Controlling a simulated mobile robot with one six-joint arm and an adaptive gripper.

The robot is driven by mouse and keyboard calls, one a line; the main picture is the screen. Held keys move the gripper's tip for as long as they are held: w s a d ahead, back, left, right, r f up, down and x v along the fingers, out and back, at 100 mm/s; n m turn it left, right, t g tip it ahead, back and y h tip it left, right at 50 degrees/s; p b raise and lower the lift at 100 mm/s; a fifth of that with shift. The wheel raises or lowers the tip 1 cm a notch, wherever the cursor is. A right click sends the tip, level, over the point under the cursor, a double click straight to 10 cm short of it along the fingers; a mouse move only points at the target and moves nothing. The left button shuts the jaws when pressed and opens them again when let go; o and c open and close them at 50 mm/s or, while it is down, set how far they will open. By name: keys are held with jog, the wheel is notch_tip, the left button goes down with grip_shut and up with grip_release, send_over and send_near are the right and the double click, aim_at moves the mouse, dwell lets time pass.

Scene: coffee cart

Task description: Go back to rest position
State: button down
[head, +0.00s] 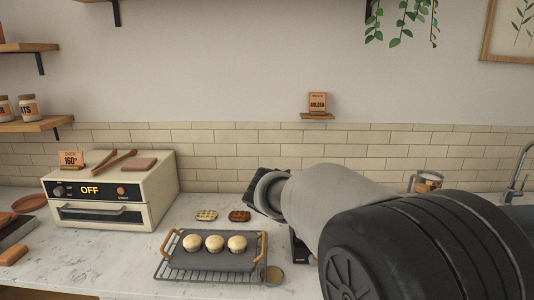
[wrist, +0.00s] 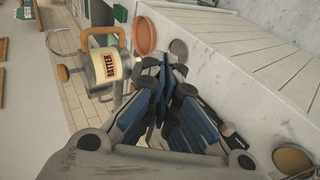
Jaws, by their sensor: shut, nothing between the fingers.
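My gripper (wrist: 176,80) shows in the wrist view with its blue-padded fingers brought together and nothing between them. It is over the pale marble worktop (wrist: 230,50). A pot labelled BATTER (wrist: 108,66) shows beyond and left of the fingers in that view, apart from them. In the head view my arm reaches in from the lower right across the worktop (head: 120,265), and its bulk hides most of the gripper and whatever lies behind it.
A dark tray (head: 180,258) with three muffins (head: 214,243) rests on a wire rack (head: 168,272). The cream oven (head: 158,205) at left reads OFF. Two small baked pieces lie behind the tray. A glass jug (head: 428,180) and a tap (head: 516,180) are at right.

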jog(key=s+y, duration=0.6)
jog(key=s, duration=1)
jog(key=s+a+f+t+y, duration=0.2)
jog(key=s+a+f+y, duration=0.2)
jog(key=s, duration=0.7)
jog(key=shift+s+a+m+t, duration=0.2)
jog(key=shift+a+m+t, duration=0.15)
jog(key=shift+a, duration=0.4)
jog(key=shift+f, duration=0.1)
